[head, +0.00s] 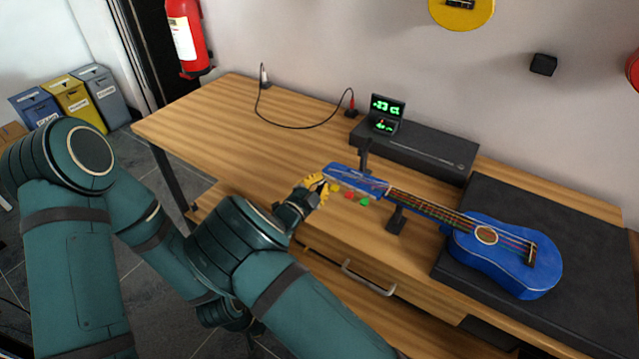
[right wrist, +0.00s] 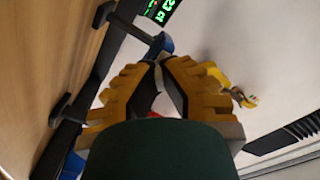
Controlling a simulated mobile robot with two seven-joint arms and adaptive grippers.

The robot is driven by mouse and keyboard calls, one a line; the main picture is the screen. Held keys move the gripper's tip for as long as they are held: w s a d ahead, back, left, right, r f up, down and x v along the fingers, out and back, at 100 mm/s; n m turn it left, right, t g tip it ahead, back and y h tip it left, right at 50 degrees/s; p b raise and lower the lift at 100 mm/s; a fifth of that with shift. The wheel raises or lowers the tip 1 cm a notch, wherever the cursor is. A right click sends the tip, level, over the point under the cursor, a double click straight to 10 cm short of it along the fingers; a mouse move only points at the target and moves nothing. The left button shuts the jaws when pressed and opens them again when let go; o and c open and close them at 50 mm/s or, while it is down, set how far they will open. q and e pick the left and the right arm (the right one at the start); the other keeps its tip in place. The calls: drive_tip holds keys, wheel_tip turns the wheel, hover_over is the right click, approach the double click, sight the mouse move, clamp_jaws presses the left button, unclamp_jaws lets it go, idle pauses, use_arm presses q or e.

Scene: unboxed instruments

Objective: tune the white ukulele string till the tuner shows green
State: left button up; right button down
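A blue ukulele (head: 500,255) lies with its headstock (head: 350,180) toward the left, the neck propped on dark stands. Yellow, red (head: 349,196) and green (head: 364,201) tuning pegs show along the headstock's near edge. The white peg is hidden at my right gripper's tips. My right gripper (head: 322,188) has its yellow fingers closed to a narrow gap at the headstock's left end. In the right wrist view the fingertips (right wrist: 158,64) nearly meet against it. The tuner (head: 387,112) shows green digits, 23 ct, sign unclear, with a small red mark below. My left gripper is not visible.
The tuner stands on a black box (head: 420,150) at the back of the wooden desk (head: 220,115). A dark mat (head: 590,290) lies under the ukulele body. A cable (head: 290,124) runs along the back. The desk's left part is clear. A drawer handle (head: 368,280) sticks out in front.

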drive_tip(key=c, duration=1.1)
unclamp_jaws()
drive_tip(key=shift+c, duration=0.2)
drive_tip(key=v, duration=0.7)
drive_tip(key=shift+s, duration=0.2)
